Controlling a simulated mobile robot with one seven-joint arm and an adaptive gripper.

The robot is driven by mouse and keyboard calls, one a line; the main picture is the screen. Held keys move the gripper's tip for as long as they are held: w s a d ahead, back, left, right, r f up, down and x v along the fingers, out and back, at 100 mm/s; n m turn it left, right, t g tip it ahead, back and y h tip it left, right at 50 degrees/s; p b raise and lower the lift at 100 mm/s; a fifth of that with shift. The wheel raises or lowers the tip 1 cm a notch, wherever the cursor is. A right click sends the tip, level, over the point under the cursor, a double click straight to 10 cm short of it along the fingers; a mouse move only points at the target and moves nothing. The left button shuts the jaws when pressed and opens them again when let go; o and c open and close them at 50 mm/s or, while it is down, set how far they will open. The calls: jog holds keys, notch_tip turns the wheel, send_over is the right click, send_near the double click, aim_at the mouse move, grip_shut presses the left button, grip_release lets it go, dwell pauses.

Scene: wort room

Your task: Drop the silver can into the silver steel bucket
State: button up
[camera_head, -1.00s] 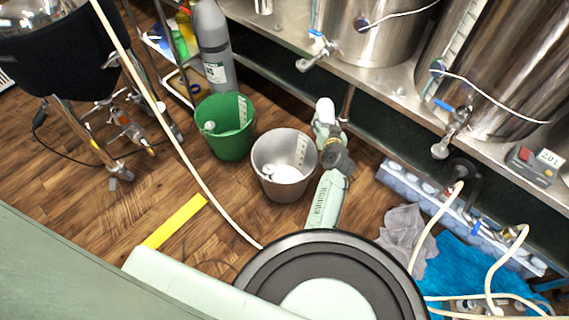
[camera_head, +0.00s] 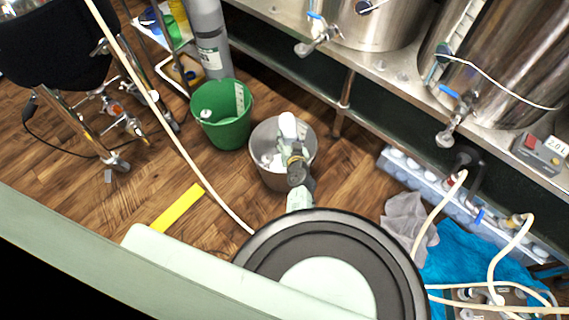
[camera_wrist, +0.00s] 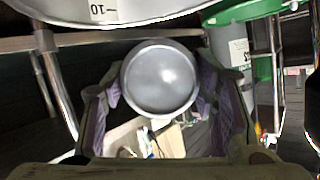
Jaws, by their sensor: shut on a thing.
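The silver can shows as a round, pale metal end (camera_wrist: 160,78) between my two fingers in the wrist view; in the head view it is a small whitish shape (camera_head: 288,124). My gripper (camera_head: 291,143) is shut on it. The silver steel bucket (camera_head: 262,175) stands on the wooden floor, and my gripper and the can overlap its opening in the head view. How high the can is above the rim is hard to tell. Something whitish lies inside, partly hidden by my arm.
A green bucket (camera_head: 226,130) with a whitish thing inside stands just left of the steel one. A grey gas cylinder (camera_head: 208,45) is behind it. A steel bench (camera_head: 385,70) with large kettles runs along the back right. A pale hose (camera_head: 180,150) crosses at left.

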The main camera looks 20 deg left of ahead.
jog(key=shift+f, duration=0.4)
jog(key=o, duration=0.9)
jog(key=v, duration=0.7)
jog(key=shift+s+d, duration=0.2)
jog(key=shift+r, duration=0.15)
